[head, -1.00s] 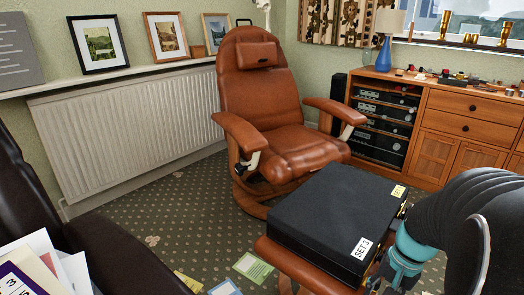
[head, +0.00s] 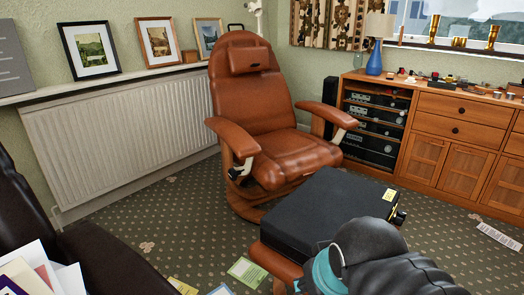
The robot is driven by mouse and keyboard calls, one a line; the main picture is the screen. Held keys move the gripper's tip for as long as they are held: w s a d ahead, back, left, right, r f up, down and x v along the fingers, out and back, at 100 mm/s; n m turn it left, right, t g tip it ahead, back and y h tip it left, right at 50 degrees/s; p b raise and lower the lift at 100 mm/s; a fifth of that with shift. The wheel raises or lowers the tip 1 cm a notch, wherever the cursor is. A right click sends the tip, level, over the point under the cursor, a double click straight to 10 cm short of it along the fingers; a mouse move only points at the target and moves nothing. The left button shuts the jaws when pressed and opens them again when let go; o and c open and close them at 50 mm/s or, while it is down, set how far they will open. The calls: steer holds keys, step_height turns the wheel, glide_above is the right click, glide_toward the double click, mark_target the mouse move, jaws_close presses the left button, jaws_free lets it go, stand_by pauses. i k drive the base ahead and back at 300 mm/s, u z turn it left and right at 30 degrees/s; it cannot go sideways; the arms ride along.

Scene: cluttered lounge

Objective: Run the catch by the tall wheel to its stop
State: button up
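A black case (head: 322,208) lies flat and closed on the brown footstool in front of the armchair. A yellow label (head: 390,195) is on its top at the far right corner. A small dark fitting (head: 399,217) with a brassy spot sticks out from its right side near that corner. It is too small to tell whether it is a catch or a wheel. My dark grey and teal arm covers the near right part of the case and the rest of that side. My gripper's fingers do not show.
A brown leather armchair (head: 262,125) stands behind the case. A wooden cabinet (head: 465,145) lines the right wall. A dark sofa (head: 30,215) with papers is at lower left. Cards, including a green one (head: 250,271), lie on the carpet. Carpet right of the case is mostly clear.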

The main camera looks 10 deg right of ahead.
mark_target(397, 221)
steer(key=k, duration=1.3)
steer(key=z, duration=0.75)
steer(key=i, duration=0.55)
steer(key=z, duration=0.55)
steer(key=i, duration=1.1)
steer(key=u, duration=0.65)
